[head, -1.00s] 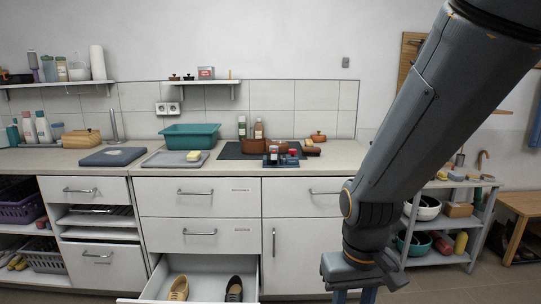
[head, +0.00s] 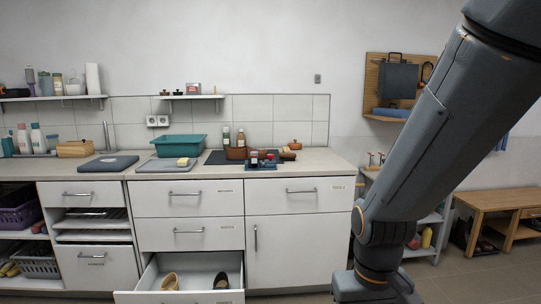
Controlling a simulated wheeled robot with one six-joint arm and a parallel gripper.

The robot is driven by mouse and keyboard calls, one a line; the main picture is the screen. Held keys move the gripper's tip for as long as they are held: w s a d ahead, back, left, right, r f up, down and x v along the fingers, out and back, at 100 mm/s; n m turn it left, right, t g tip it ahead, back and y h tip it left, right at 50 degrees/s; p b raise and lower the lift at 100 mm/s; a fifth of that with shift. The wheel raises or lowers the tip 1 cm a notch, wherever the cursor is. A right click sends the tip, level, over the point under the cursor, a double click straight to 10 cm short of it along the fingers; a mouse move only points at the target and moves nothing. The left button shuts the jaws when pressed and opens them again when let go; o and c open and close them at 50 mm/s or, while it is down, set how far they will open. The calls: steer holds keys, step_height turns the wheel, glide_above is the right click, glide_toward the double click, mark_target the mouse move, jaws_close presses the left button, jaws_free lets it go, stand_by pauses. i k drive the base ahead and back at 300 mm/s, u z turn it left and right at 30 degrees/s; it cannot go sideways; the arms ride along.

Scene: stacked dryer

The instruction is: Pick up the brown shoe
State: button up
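The brown shoe (head: 170,282) is light tan and sits in the left part of the open bottom drawer (head: 205,260), its lower end cut off by the drawer front. A dark shoe (head: 221,281) with a pale inside is to its right in the same drawer.
The counter (head: 328,161) above holds a teal tub (head: 178,146), boards and bottles. A closed cabinet door (head: 298,248) is right of the drawer. Open floor (head: 462,280) lies at the right, before a wooden bench (head: 493,202).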

mark_target(242, 153)
steer(key=z, duration=0.7)
steer(key=i, duration=0.85)
steer(key=z, duration=0.65)
steer(key=i, duration=0.9)
steer(key=u, duration=0.55)
steer(key=i, duration=0.75)
steer(key=u, duration=0.7)
